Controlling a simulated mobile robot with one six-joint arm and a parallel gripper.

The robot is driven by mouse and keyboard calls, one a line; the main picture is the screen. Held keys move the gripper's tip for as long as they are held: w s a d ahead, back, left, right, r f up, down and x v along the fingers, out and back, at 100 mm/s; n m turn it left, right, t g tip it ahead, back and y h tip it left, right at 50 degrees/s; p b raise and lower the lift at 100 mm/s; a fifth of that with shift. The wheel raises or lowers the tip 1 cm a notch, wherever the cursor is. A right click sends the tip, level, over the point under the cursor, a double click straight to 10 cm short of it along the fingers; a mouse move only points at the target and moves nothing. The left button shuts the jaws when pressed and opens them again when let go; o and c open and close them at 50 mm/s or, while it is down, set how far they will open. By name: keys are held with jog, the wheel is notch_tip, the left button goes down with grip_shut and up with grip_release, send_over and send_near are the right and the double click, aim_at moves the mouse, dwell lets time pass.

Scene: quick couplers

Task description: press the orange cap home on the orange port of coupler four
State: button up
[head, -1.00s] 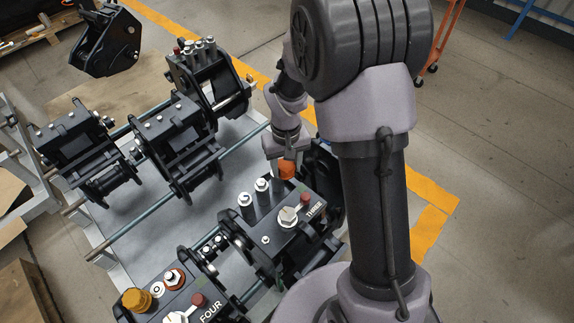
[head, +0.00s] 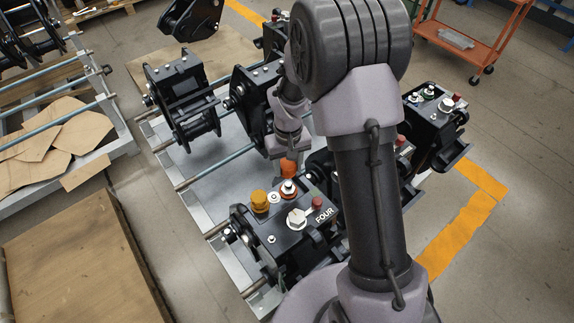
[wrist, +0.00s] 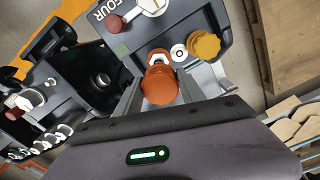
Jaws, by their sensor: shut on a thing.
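My gripper (head: 289,160) is shut on the orange cap (head: 288,169), which hangs below the fingers in the head view. In the wrist view the cap (wrist: 160,86) sits between the two fingers. Coupler four (head: 262,230) is a black block with a white "FOUR" label. Its port with an orange-red collar (head: 289,191) and a metal tip stands upright on top, just below the cap in the head view. The cap looks apart from the port. In the wrist view the cap partly hides the port (wrist: 158,57).
Beside the port on coupler four are a yellow-amber cap (head: 259,202), a white ring (head: 274,198), a white hex fitting (head: 296,218) and a red knob (head: 317,202). Other black couplers (head: 184,100) stand on the rack behind. Another coupler (head: 436,120) stands at right.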

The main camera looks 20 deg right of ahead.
aim_at(289, 185)
jog(key=shift+w+d, duration=0.1)
jog(key=shift+d, duration=0.15)
notch_tip(289, 185, down, 6)
jog(key=b, duration=0.4)
jog(key=shift+b, duration=0.3)
jog(key=shift+r, duration=0.1)
jog(key=shift+f, duration=2.05)
dwell(1.3)
jog(key=o, duration=1.2)
notch_tip(289, 185, up, 17)
jog(key=p, duration=0.6)
jog(key=shift+r+p, duration=0.2)
jog(key=shift+p, duration=0.15)
